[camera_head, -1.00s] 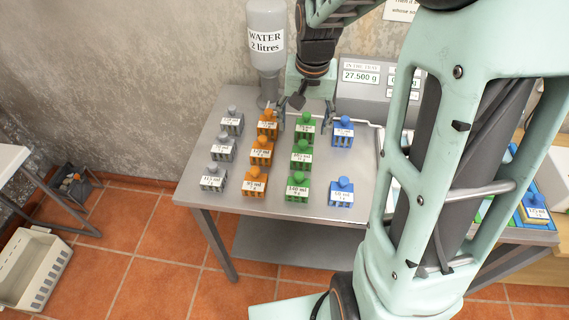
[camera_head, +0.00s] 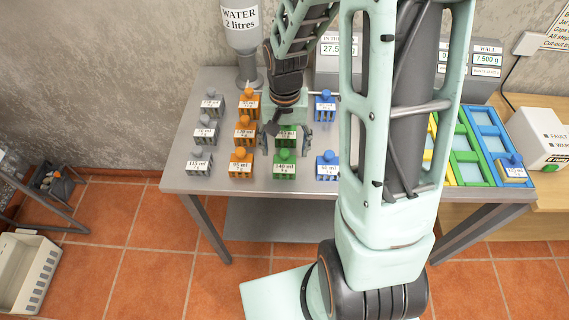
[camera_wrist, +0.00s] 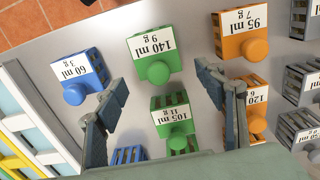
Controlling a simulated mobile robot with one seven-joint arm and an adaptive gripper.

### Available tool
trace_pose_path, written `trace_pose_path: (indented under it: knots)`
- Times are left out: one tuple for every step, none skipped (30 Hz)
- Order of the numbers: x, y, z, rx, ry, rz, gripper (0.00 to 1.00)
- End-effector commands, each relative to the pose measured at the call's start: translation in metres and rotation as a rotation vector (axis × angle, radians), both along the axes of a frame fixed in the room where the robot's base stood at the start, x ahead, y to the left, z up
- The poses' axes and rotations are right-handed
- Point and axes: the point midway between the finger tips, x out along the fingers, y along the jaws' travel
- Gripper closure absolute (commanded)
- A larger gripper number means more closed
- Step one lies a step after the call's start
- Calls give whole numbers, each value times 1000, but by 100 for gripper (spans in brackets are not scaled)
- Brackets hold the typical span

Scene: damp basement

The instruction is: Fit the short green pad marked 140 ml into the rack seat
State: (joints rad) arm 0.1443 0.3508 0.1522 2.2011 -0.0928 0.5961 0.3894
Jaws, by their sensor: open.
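The green pad marked 140 ml (camera_head: 284,168) stands in the front row on the grey metal table, with a round knob on it. It also shows in the wrist view (camera_wrist: 153,52), upper middle. My gripper (camera_head: 286,138) is open and empty above the green column. In the wrist view my fingers (camera_wrist: 162,82) are spread either side of that column, pointing toward the 140 ml pad, touching nothing I can make out. The green pad marked 105 ml (camera_wrist: 172,119) lies between them. The rack (camera_head: 460,162) stands right of my arm, with yellow, green and blue frames; my arm hides part of it.
Orange pads (camera_head: 241,164) stand left of the green column, grey pads (camera_head: 199,162) farther left. A blue 60 ml pad (camera_head: 327,168) stands close on the right. A water bottle (camera_head: 242,28) and scale displays are behind. The table's front strip is clear.

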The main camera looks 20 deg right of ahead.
Motion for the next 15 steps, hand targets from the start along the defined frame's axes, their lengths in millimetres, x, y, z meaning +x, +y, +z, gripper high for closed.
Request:
trace_pose_path:
  knots:
    - [-1, 0, -7, 0, 3, 1, 36]
    - [-1, 0, -11, 0, 4, 1, 36]
    - [0, 0, -15, 1, 2, 0, 36]
    - [0, 0, -17, 1, 2, 0, 36]
    - [0, 0, -19, 1, 2, 0, 36]
    - [0, 0, -20, 0, 1, -1, 36]
    - [0, 0, -21, 0, 1, -1, 36]
    - [0, 0, -22, 0, 0, -1, 36]
    - [0, 0, -22, 0, -1, -1, 36]
    - [0, 0, -22, 0, -1, -1, 36]
    - [0, 0, -22, 0, -1, -1, 36]
    - [0, 0, -22, 0, -1, -1, 36]
    - [0, 0, -22, 0, -1, -1, 36]
    - [0, 0, -22, 0, -1, -1, 36]
    - [0, 0, -22, 0, -1, -1, 41]
